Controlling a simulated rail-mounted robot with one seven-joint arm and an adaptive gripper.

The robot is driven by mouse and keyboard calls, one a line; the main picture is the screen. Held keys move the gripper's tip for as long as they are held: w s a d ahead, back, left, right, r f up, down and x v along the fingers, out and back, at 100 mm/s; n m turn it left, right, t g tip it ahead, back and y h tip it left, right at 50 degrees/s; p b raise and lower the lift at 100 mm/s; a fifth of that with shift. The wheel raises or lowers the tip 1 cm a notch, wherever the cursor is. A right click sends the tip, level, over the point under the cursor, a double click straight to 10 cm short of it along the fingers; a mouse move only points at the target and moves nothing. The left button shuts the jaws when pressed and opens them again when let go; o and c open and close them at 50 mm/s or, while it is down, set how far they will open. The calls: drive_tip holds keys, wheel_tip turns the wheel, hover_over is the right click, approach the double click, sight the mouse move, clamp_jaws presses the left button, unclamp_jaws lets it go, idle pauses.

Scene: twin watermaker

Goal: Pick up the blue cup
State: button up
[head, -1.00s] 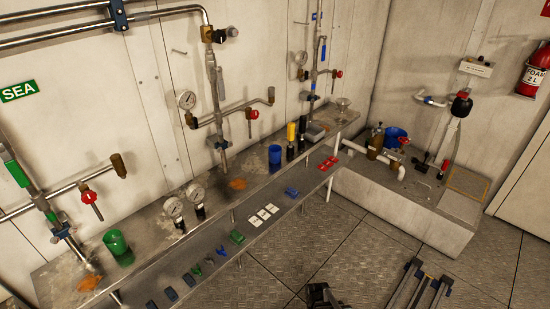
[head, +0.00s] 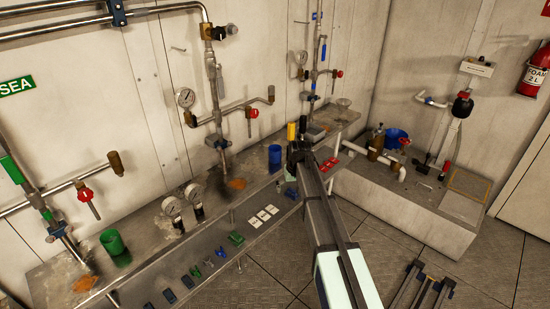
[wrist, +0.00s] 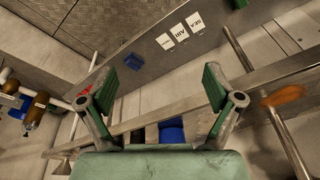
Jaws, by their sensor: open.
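The blue cup (head: 275,158) stands upright on the metal bench against the wall, right of a rust-coloured patch. In the wrist view a blue shape (wrist: 172,133), which looks like the cup, shows low in the middle, partly hidden by my gripper's body. My gripper (wrist: 162,88) is open with nothing between its green-padded fingers. In the head view my gripper (head: 299,152) is over the bench just right of the cup, seen from behind and partly hidden by my arm. I cannot tell its height above the bench.
Black and yellow-topped bottles (head: 291,132) stand close behind my gripper. White label cards (head: 264,217) and a green clip (head: 236,238) lie on the lower front ledge. A green cup (head: 112,242) and gauges (head: 171,206) are left. Pipes with a red valve (head: 252,113) run above.

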drive_tip(key=n+t, duration=0.2)
approach(275, 149)
drive_tip(key=shift+n+y, duration=0.3)
drive_tip(key=shift+y, duration=0.1)
drive_tip(key=shift+s+f+p+x, duration=0.1)
drive_tip(key=shift+s+p+x, duration=0.15)
drive_tip(key=shift+p+x, duration=0.85)
drive_tip(key=shift+s+f+p+x, duration=0.25)
drive_tip(key=shift+p+x, duration=0.45)
drive_tip(key=shift+x, duration=0.7)
drive_tip(key=shift+s+p+x, duration=0.3)
drive_tip(key=shift+p+x, duration=0.6)
drive_tip(key=shift+x, duration=0.35)
drive_tip(key=c, duration=1)
